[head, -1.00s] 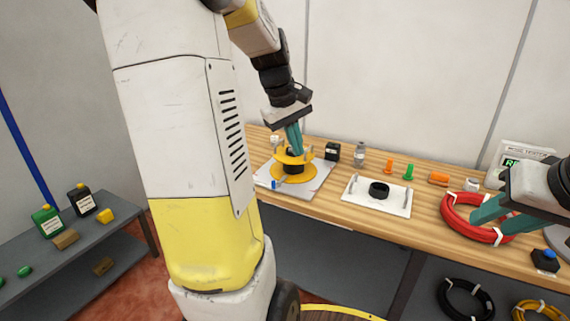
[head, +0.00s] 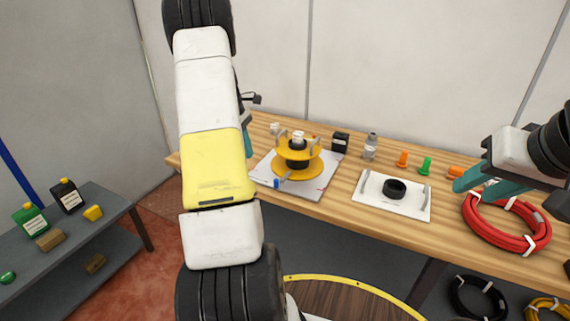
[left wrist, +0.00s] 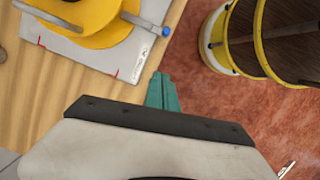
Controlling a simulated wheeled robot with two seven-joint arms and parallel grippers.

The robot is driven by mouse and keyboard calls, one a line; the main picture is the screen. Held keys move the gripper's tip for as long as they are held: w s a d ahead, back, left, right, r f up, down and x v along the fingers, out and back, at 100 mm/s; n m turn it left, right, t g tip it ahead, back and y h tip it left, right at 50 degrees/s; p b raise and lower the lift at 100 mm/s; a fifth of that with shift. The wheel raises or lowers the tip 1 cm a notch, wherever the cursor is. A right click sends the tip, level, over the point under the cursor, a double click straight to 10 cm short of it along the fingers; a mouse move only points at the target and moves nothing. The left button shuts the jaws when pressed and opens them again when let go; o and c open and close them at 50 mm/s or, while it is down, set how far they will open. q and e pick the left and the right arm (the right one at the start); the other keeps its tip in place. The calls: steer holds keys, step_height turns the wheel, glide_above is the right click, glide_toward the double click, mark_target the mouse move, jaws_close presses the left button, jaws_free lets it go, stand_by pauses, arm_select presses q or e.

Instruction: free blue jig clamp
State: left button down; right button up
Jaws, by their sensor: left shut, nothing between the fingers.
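The blue-tipped clamp (head: 277,183) is a grey bar with a blue end at the front-left of a yellow round jig (head: 286,173). It also shows in the left wrist view, where the blue tip (left wrist: 140,31) sticks out past the yellow disc (left wrist: 98,32). My left gripper (head: 248,143) is mostly hidden behind my own arm in the head view, left of the jig. In the left wrist view its teal fingers (left wrist: 161,88) are together and empty, apart from the clamp. My right gripper (head: 483,184) is open and empty above the red hose coil.
The jig stands on a white plate (head: 312,188) on the wooden bench. A white mat (head: 410,202) with a black ring (head: 394,187) lies to its right. A red coil (head: 490,232) lies further right. A black box (head: 340,142) and clear bottle (head: 370,146) stand behind.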

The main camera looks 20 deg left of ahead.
arm_select(q)
steer(key=x, duration=0.9)
steer(key=shift+d+f, duration=0.1)
steer(key=shift+f, duration=0.15)
steer(key=d, duration=0.3)
steer(key=shift+w+d+f, duration=0.25)
steer(key=shift+d, duration=0.3)
